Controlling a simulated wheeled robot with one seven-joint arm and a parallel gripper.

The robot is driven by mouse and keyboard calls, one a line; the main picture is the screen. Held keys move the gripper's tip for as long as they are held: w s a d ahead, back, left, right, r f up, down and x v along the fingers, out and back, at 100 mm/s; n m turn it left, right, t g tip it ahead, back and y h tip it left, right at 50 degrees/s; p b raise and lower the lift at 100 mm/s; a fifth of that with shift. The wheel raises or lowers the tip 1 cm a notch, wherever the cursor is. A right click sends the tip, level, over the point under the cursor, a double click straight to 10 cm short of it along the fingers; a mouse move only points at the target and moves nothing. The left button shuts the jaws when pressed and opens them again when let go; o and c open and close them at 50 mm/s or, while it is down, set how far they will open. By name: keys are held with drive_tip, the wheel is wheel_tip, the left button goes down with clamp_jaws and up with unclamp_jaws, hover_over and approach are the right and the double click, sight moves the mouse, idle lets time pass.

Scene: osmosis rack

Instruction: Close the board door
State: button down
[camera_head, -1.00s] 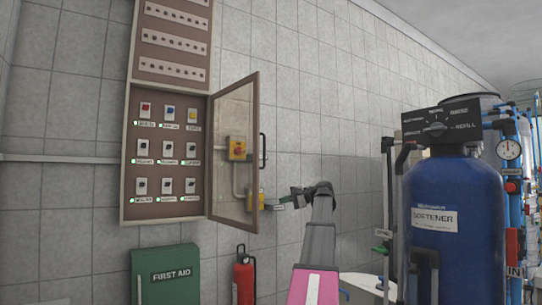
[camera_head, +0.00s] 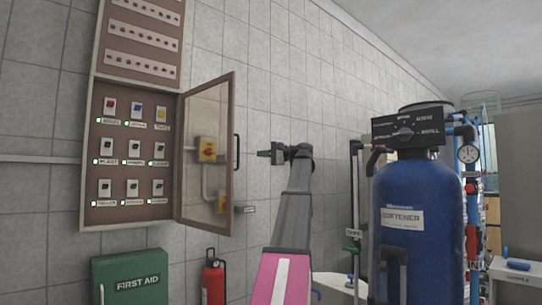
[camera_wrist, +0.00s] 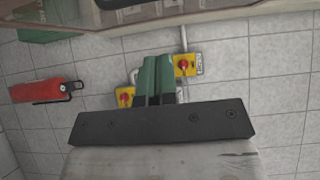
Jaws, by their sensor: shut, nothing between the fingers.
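The board (camera_head: 88,150) is a brown wall cabinet with rows of labelled switches. Its glazed door (camera_head: 229,150) is hinged on the right side of the switch panel and stands open, swung out from it. A dark handle (camera_head: 237,157) is on the door's free edge. My gripper (camera_head: 262,153) is to the right of the handle, apart from it, with its fingers pointing left. In the wrist view its green fingers (camera_wrist: 155,78) are together and empty. A brown framed edge (camera_wrist: 215,12), seemingly the door, crosses the top of the wrist view.
Yellow and red switch boxes (camera_head: 208,150) are on the wall behind the door glass. A green first aid box (camera_head: 130,279) and a red extinguisher (camera_head: 213,280) are below the board. A blue softener tank (camera_head: 425,220) stands to the right of my arm.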

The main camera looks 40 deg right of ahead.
drive_tip(key=w+a, duration=0.2)
drive_tip(key=a, duration=0.4)
drive_tip(key=shift+w, duration=0.3)
drive_tip(key=shift+a, duration=0.1)
drive_tip(key=shift+a, duration=0.1)
